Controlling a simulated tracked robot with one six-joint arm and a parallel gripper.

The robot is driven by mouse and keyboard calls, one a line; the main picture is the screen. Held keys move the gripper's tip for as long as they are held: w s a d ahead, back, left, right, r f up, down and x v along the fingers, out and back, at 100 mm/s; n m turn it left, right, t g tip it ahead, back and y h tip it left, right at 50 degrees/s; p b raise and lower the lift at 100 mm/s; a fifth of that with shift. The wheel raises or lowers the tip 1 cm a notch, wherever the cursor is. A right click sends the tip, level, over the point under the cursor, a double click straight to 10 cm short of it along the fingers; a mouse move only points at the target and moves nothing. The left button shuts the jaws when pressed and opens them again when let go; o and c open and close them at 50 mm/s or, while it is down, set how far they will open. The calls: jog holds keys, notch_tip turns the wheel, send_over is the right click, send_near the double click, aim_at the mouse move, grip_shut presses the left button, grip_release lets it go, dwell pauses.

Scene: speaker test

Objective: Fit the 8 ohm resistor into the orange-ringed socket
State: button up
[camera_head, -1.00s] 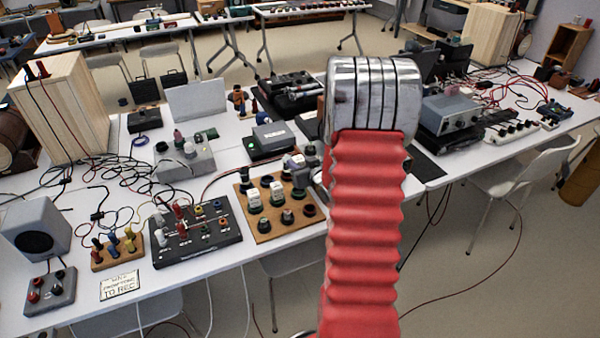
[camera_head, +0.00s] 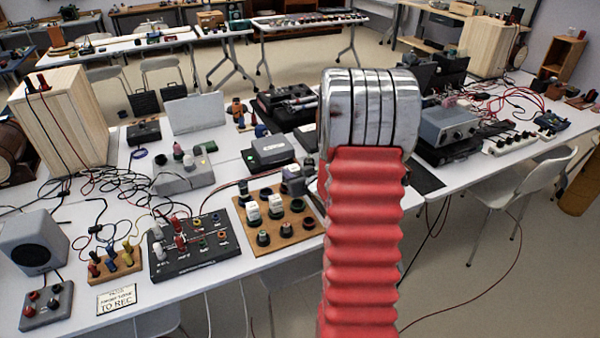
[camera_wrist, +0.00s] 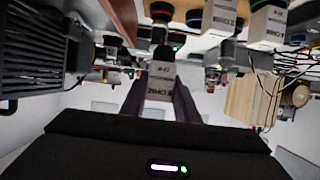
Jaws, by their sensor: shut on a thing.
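My gripper (camera_wrist: 160,100) is shut on a pale block with dark lettering, the resistor (camera_wrist: 161,82), in the wrist view. Its print is too blurred to read surely. The wooden socket board (camera_head: 246,240) lies on the near table in the head view, left of my arm. It carries two white blocks and several dark round sockets. A dark round socket (camera_wrist: 160,14) with a brownish-orange rim shows beyond the held block in the wrist view. I cannot tell which socket has the orange ring in the head view.
Left of the board is a black panel (camera_head: 200,262) with plugs and switches. White-labelled blocks (camera_wrist: 218,18) hang close on the right in the wrist view. A finned dark unit (camera_wrist: 40,50) is at left. Loose cables (camera_head: 85,185) cover the left table.

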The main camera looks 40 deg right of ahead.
jog(key=w+a+r+n+y, duration=0.1)
jog(key=w+a+r+y, duration=0.1)
jog(key=a, duration=1.6)
jog(key=w+a+r+n+y, duration=0.1)
jog(key=a+r, duration=0.3)
jog(key=a, duration=1.4)
jog(key=shift+w+n+t+y, duration=0.3)
jog(key=shift+w+n+y, duration=0.1)
jog(key=shift+w+n, duration=0.15)
jog(key=shift+a+r, duration=0.1)
jog(key=shift+a, duration=0.05)
